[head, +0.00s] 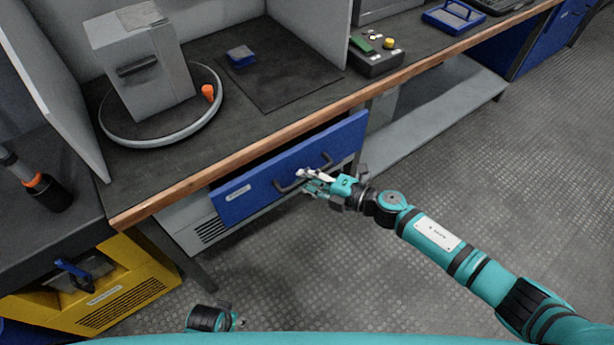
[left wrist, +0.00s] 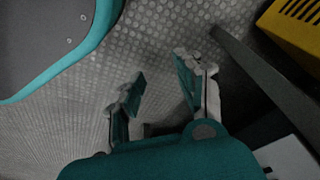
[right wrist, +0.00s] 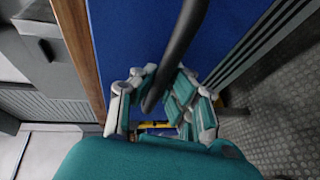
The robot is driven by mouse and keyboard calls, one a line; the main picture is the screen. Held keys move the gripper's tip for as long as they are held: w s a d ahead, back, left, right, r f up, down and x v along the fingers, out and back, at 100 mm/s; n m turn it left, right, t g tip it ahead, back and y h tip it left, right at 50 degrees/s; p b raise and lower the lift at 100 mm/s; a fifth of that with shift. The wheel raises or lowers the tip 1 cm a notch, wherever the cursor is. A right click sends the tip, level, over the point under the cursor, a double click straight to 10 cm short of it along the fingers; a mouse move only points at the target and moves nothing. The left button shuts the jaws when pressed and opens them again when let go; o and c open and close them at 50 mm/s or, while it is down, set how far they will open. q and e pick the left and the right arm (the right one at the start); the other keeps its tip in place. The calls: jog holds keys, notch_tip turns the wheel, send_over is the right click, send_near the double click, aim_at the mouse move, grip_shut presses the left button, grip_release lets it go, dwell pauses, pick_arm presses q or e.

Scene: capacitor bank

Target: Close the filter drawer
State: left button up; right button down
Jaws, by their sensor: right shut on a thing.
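The filter drawer (head: 248,193) has a blue front with a black bar handle (head: 286,187) and sits under the bench top. It stands out a little from the bench, with a dark gap behind its top edge. My right gripper (head: 314,181) is at the handle. In the right wrist view, the blue front (right wrist: 135,35) fills the middle and the handle bar (right wrist: 180,50) runs between the fingers of my right gripper (right wrist: 160,90), shut on it. My left gripper (left wrist: 158,75) is open and empty above the floor in the left wrist view.
The bench (head: 180,178) carries a grey box (head: 145,75) on a round tray (head: 150,141), a small blue block (head: 241,56) and a button box (head: 376,58). A yellow cabinet (head: 120,290) stands at lower left. The floor at right (head: 480,170) is clear.

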aim_at(299, 167)
pick_arm(q)
jog(key=shift+w, duration=0.15)
